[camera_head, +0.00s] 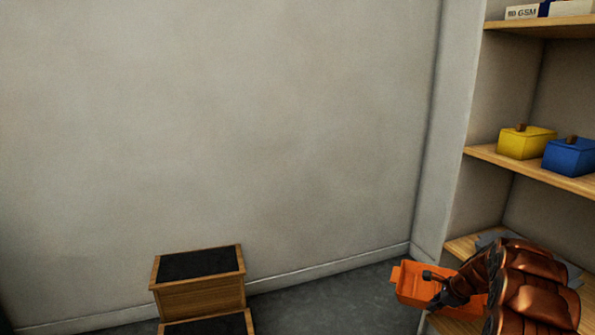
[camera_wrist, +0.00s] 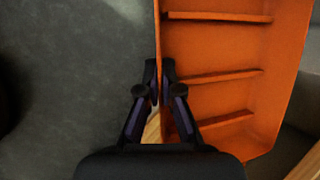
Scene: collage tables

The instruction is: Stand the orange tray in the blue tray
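The orange tray (camera_head: 418,285) is at the lower right in the head view, in front of the lowest shelf. My gripper (camera_head: 436,288) is at the tray, with my arm covering part of it. In the wrist view, the orange tray (camera_wrist: 235,60) fills the right side, with its inner ribs showing. My gripper (camera_wrist: 159,80) has its fingertips closed on either side of the tray's left wall, pinching it. I cannot make out a blue tray in either view.
A yellow box (camera_head: 526,143) and a blue box (camera_head: 570,157) with brown knobs stand on the middle shelf (camera_head: 530,170). A grey item (camera_head: 490,238) lies on the lowest shelf (camera_head: 462,246), partly behind my arm. Wooden steps (camera_head: 200,297) with black treads stand by the wall. The grey floor (camera_head: 330,303) between is clear.

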